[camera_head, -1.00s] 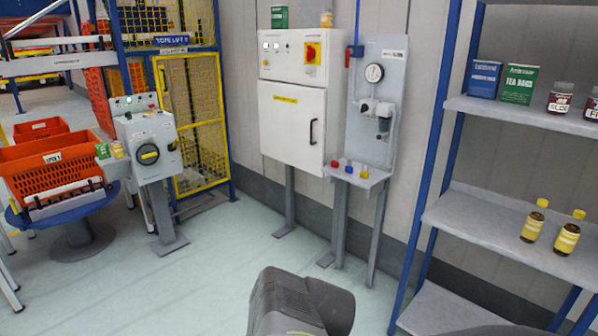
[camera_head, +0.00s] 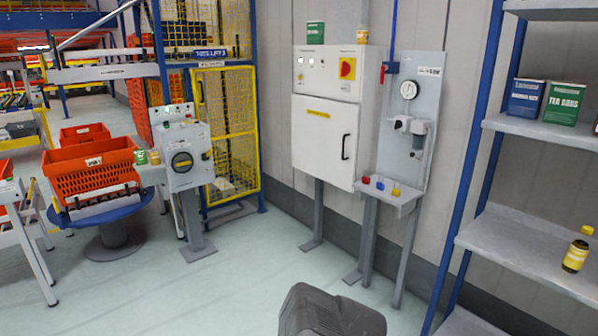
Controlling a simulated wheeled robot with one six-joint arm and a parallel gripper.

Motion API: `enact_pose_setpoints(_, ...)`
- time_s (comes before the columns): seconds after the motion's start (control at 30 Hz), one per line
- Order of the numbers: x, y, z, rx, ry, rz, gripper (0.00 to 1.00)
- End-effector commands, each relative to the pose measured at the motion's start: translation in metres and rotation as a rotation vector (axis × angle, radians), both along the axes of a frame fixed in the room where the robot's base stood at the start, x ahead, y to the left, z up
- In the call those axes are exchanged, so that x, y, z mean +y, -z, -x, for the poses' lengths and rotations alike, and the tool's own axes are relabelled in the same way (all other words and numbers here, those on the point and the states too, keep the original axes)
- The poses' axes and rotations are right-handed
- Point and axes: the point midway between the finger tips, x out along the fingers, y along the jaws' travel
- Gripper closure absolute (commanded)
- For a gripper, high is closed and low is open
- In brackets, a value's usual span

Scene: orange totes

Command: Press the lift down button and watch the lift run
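The tote lift (camera_head: 228,135) is a blue-framed bay with yellow mesh guarding and a lift sign at the top. Which button is the lift down button is too small to tell. My gripper is not in view; only a dark grey part of my arm shows at the bottom centre.
An orange tote (camera_head: 92,173) sits on a blue round turntable (camera_head: 75,214) at the left. A white cabinet (camera_head: 325,138) and a grey gauge panel (camera_head: 410,120) stand along the wall. A shelf rack (camera_head: 520,235) is at the right. The floor before the pedestal is clear.

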Motion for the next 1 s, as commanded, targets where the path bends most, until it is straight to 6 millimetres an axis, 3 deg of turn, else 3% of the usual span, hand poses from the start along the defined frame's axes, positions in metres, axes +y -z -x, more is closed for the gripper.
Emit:
enact_pose_setpoints(0.03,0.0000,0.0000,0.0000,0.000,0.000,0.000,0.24)
enact_pose_setpoints(0.43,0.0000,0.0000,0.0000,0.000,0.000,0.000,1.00)
enact_pose_setpoints(1.0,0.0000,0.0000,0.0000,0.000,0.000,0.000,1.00)
